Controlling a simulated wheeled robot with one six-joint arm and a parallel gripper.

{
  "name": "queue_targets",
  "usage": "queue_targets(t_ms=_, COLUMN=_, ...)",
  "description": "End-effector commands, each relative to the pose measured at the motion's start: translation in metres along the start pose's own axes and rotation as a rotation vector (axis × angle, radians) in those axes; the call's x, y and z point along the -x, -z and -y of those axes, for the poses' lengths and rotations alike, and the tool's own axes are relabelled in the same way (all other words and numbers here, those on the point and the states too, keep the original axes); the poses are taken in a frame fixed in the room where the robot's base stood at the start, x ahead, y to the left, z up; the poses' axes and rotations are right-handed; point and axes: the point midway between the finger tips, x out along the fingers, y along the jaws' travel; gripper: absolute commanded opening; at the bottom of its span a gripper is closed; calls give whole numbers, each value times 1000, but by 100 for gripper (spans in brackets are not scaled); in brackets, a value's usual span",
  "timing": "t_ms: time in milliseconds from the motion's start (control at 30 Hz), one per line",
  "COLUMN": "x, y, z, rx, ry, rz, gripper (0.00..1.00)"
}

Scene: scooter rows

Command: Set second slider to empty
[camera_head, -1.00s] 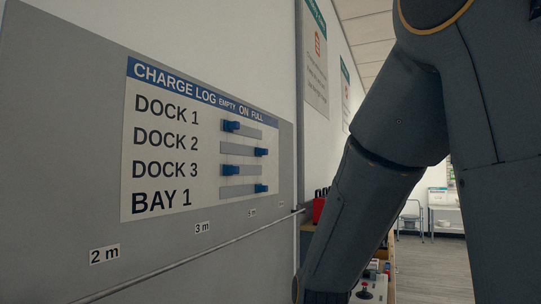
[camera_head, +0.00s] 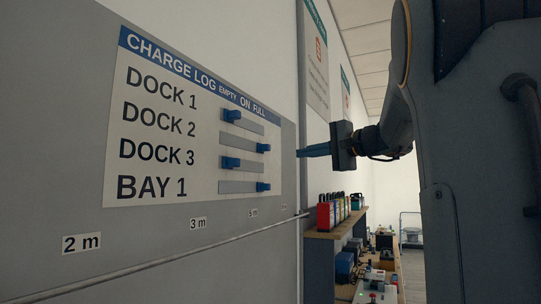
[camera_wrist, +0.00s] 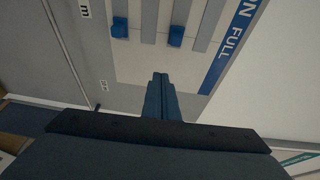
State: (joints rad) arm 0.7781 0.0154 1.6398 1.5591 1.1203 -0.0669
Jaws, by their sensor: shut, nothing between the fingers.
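The charge log board (camera_head: 160,200) on the left wall has several rows, each with a grey track and a blue slider, under the words EMPTY, ON and FULL. The second slider (camera_head: 263,148), in the DOCK 2 row, sits at the right, FULL end of its track. It also shows in the wrist view (camera_wrist: 175,36). My gripper (camera_head: 299,154) is shut and empty, to the right of the board and apart from the second slider, at about its height. In the wrist view its closed fingertips (camera_wrist: 160,78) point toward the board's right edge.
The first slider (camera_head: 232,115) and third slider (camera_head: 231,162) sit toward the left. The fourth slider (camera_head: 263,187) is at the right. A rail (camera_head: 200,246) runs below the board. A shelf (camera_head: 335,232) with coloured packs stands beyond, below my gripper.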

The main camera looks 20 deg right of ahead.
Motion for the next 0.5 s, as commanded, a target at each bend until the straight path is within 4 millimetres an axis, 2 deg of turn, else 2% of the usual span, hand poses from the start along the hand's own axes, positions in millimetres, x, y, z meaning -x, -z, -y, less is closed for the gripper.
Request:
queue_targets(t_ms=33, x=6, y=5, z=9, rx=3, ry=23, rz=-8, gripper=0)
queue_targets(t_ms=133, x=12, y=10, z=19, rx=5, ry=47, rz=-13, gripper=0)
queue_targets(t_ms=500, x=15, y=14, z=20, rx=4, ry=48, rz=-22, gripper=0)
